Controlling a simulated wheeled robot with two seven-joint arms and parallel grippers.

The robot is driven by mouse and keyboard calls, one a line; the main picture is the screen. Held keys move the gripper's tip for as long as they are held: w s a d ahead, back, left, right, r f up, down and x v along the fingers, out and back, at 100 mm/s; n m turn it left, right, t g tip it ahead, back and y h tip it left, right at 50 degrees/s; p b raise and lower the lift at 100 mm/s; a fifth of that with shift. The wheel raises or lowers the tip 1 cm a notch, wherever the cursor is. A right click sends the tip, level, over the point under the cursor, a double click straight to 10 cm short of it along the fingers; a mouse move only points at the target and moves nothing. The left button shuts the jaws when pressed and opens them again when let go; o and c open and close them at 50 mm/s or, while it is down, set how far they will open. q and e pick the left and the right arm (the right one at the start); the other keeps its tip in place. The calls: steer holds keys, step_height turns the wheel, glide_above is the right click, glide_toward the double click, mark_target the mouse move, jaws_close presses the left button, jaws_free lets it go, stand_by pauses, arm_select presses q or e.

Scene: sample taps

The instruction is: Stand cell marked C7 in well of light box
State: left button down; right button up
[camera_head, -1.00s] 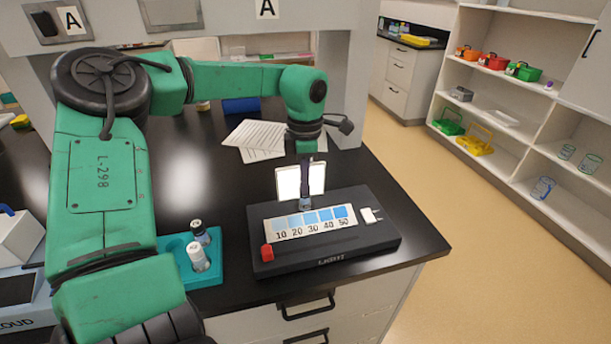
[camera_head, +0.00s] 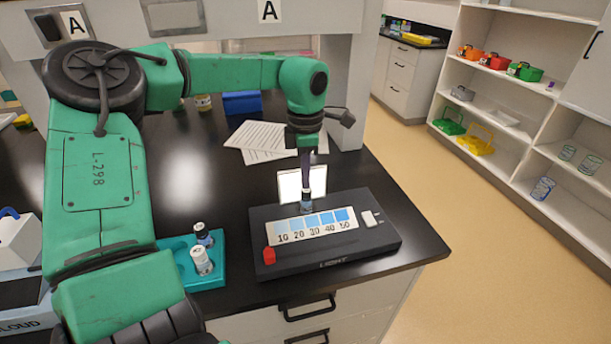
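The light box (camera_head: 375,244) is a black slab on the bench, with a lit white panel (camera_head: 318,180) at its back and a blue scale strip marked 10 to 50. A small cell (camera_head: 306,201) is upright just in front of the panel; its mark is too small to read, and I cannot tell how deep it sits. My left gripper (camera_head: 306,188) points straight down at the cell's top, with its fingers seen edge-on, so their opening is hidden. Two capped cells, one white-topped (camera_head: 202,262) and one dark-topped (camera_head: 203,235), stand in the teal rack (camera_head: 210,282). My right gripper is out of view.
Papers (camera_head: 262,140) and a blue box (camera_head: 241,103) lie behind. My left arm spans the left side. The bench is clear between rack and papers.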

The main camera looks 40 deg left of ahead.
arm_select(q)
steer(key=shift+s+d+r, duration=0.1)
steer(key=shift+s+r, duration=0.05)
steer(key=shift+r, duration=0.05)
steer(key=shift+c, duration=2.2)
jaws_free()
steer(key=shift+r+p, duration=0.8)
steer(key=shift+r, duration=0.1)
step_height(320, 180, up, 5)
steer(key=p, duration=0.4)
steer(key=shift+r, duration=0.1)
